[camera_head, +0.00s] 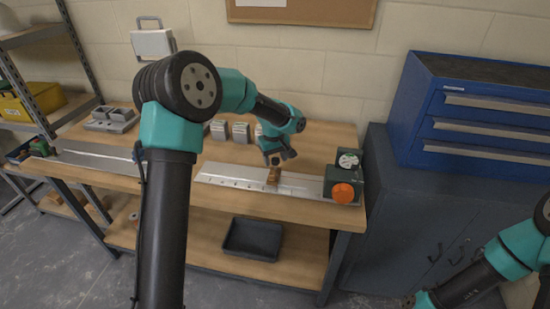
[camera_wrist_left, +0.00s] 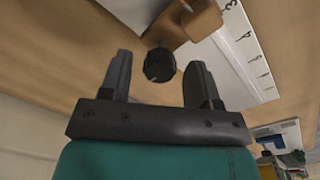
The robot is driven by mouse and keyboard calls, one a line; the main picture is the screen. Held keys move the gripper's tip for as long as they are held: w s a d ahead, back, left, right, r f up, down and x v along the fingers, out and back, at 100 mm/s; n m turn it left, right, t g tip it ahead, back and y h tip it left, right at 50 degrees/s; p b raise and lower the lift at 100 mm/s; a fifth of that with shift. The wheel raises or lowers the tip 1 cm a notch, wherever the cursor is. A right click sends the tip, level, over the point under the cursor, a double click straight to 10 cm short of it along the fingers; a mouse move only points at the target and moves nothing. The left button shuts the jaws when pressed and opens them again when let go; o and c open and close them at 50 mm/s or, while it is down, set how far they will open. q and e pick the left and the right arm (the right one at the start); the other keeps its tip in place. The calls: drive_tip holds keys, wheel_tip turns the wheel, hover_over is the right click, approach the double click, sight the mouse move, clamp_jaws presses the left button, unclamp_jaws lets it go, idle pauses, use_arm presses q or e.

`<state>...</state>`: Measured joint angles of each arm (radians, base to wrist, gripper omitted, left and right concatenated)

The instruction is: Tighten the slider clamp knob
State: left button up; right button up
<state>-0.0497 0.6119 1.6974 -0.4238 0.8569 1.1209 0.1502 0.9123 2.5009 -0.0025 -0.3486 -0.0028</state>
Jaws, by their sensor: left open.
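The slider clamp (camera_head: 273,176) is a small brown block on the pale ruled rail (camera_head: 232,176) on the bench. In the left wrist view, the clamp body (camera_wrist_left: 186,25) shows at the top, with its black ribbed knob (camera_wrist_left: 160,66) facing me. My left gripper (camera_head: 281,157) is just behind and above the clamp in the head view. In the left wrist view its two fingers (camera_wrist_left: 161,78) are open, one on each side of the knob, with gaps on both sides. The knob is hidden or too small in the head view.
A dark green unit with an orange knob (camera_head: 343,193) stands at the rail's right end. Several grey blocks (camera_head: 240,132) stand behind the rail. A blue drawer cabinet (camera_head: 480,110) is at the right. A black tub (camera_head: 253,239) sits on the lower shelf.

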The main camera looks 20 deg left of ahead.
use_arm(q)
drive_tip(key=shift+c, duration=0.3)
drive_tip(key=c, duration=0.9)
drive_tip(key=shift+o, duration=0.2)
drive_tip(key=shift+m, duration=0.4)
drive_tip(key=m, duration=1.2)
drive_tip(key=shift+w+m+g, duration=0.1)
drive_tip(key=shift+m+g, duration=0.2)
drive_tip(key=m, duration=0.4)
drive_tip(key=shift+m, duration=0.3)
